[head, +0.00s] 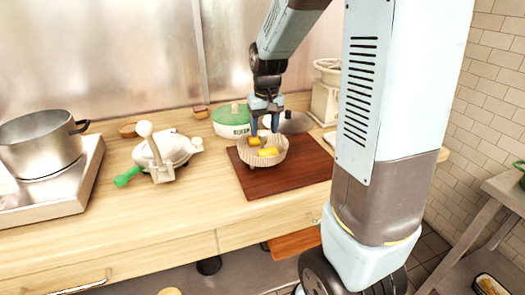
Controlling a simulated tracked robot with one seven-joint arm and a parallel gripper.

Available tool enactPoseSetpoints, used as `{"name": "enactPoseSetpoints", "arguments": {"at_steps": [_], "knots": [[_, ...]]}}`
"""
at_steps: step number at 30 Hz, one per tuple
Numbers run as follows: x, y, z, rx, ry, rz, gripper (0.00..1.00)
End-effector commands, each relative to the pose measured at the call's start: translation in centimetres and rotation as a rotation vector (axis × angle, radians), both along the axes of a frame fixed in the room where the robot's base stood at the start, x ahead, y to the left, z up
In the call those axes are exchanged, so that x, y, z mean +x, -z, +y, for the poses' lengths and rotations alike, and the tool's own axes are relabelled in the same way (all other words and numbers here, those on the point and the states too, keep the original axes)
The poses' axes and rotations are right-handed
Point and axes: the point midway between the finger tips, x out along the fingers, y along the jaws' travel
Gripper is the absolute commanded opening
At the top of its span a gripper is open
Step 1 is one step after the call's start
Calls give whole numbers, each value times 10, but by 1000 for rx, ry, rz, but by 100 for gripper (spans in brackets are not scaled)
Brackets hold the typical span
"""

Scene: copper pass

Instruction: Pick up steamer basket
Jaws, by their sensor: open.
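The steamer basket (279,164) appears to be the round beige ribbed bowl on a dark red-brown board (299,181) on the wooden counter. Two small yellow pieces (268,152) show inside it. My gripper (265,132) points down over the basket from behind and above, with its blue fingers apart at the basket's back rim. No object is seen held between the fingers. I cannot tell whether a finger touches the rim or the yellow pieces. Part of the basket's back rim is hidden by the gripper.
A green-and-white lidded pot (231,121) and a grey lid (294,123) stand close behind the basket. A white tool with a green handle (165,156) lies left of the board. A steel pot (40,143) sits on a stove (49,187) at far left.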

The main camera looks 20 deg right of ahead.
Motion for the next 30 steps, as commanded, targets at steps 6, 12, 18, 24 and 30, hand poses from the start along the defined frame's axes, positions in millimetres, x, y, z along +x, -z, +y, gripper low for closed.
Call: {"name": "enactPoseSetpoints", "arguments": {"at_steps": [6, 12, 18, 24, 30], "knots": [[3, 13, 1, 0, 0, 2, 56], [10, 38, 2, -1, 0, 2, 56], [11, 54, 2, -1, 0, 0, 56], [12, 55, 2, 0, 0, -2, 56], [12, 55, 2, 0, 0, -1, 41]]}}
